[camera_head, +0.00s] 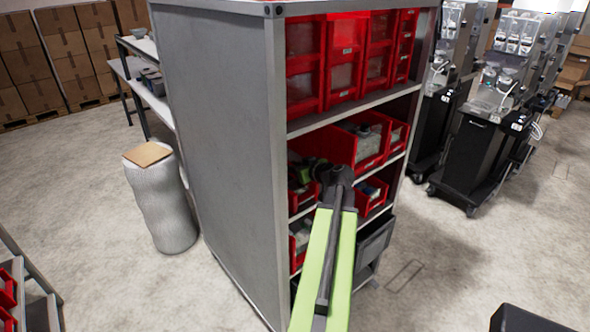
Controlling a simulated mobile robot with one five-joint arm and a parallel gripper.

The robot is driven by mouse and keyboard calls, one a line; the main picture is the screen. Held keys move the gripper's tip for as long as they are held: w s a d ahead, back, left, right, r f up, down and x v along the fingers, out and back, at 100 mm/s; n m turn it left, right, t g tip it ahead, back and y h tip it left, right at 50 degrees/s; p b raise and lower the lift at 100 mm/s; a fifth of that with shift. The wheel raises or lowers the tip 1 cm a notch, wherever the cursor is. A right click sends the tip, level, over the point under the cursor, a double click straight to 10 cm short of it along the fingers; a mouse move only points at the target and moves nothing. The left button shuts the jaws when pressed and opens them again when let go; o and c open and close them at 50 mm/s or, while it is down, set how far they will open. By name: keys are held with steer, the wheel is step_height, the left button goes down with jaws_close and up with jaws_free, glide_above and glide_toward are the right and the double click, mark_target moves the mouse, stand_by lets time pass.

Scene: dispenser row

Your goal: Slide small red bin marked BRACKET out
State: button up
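A grey shelf cabinet holds red bins on several levels. Small red bins show at the left of the lower shelf (303,203), at its right (374,200), on the shelf below (298,259) and at the right of the middle shelf (398,134). Their labels are too small to read, so I cannot tell which is marked BRACKET. My gripper (309,172) is at the shelf front, by the upper part of the left small bin. My own wrist and the bins hide its fingertips, so contact and opening cannot be made out.
The grey side panel (225,150) stands left of my arm. Larger red bins (343,60) fill the top shelf. A dark bin (374,241) sits low at the right. A wrapped roll (162,205) stands at the left. Black machines (470,150) stand at the right, with open floor before them.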

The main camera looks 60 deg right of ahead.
jaws_close()
stand_by(1.5)
